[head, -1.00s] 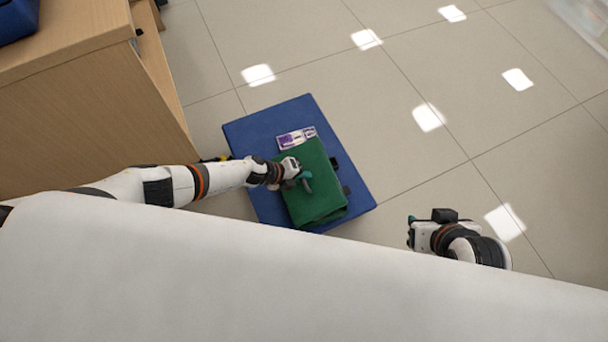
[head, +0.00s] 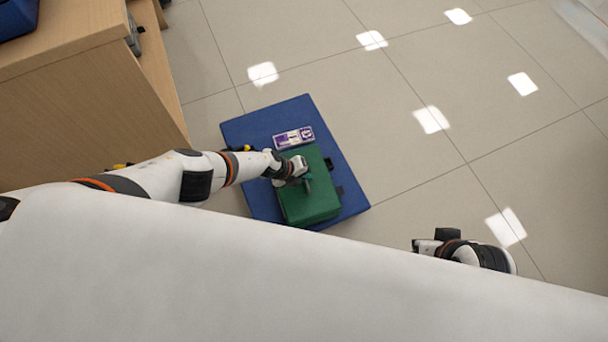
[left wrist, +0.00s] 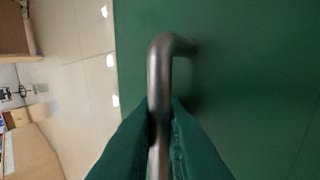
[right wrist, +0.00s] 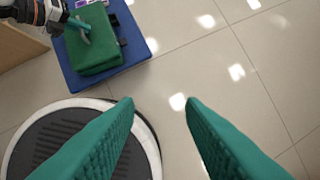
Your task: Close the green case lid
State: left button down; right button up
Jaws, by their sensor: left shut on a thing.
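The green case (head: 318,207) lies on a blue platform. Its lid (head: 312,160) looks flat over the case, shut or nearly so; I cannot make out the seam. The case also shows in the right wrist view (right wrist: 97,50). My left gripper (head: 306,175) is above the lid, shut on the lid's grey metal handle (left wrist: 158,75), which runs between its green fingers in the left wrist view. My right gripper (right wrist: 160,103) is open and empty, away from the case at the right in the head view.
The blue platform (head: 250,130) lies on the tiled floor (head: 420,60). A purple and white packet (head: 293,138) lies on it behind the case. A wooden counter (head: 80,110) stands at the left. The floor to the right is clear.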

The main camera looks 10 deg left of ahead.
pick_arm(q)
jog(key=shift+s+d, duration=0.15)
jog(key=c, duration=1.8)
grip_release()
pick_arm(e)
jog(key=shift+w+r, duration=0.1)
